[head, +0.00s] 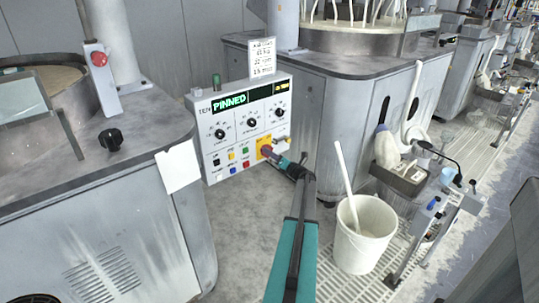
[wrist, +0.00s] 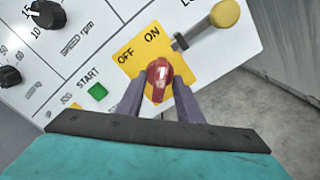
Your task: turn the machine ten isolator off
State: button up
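The machine ten isolator is a red rotary knob (wrist: 158,78) on a yellow plate (wrist: 128,62) marked OFF and ON, seen in the wrist view. Its raised grip points up the picture, toward ON rather than OFF. My gripper (wrist: 159,98) has one purple finger on each side of the knob; whether both press on it is not clear. In the head view, the yellow plate (head: 263,142) is at the lower right of the white control panel (head: 205,128) labelled TEN, and my gripper (head: 272,153) covers most of the knob. The panel display (head: 229,102) reads PINNED.
Several black dials and coloured buttons are on the panel, including a green START button (wrist: 97,91). A yellow round knob (wrist: 224,14) is close by at upper right. A white bucket (head: 365,247) with a stick stands on the floor grating to the right.

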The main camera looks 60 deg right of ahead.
jog(key=shift+w+d, duration=0.1)
jog(key=shift+w, duration=0.3)
grip_shut()
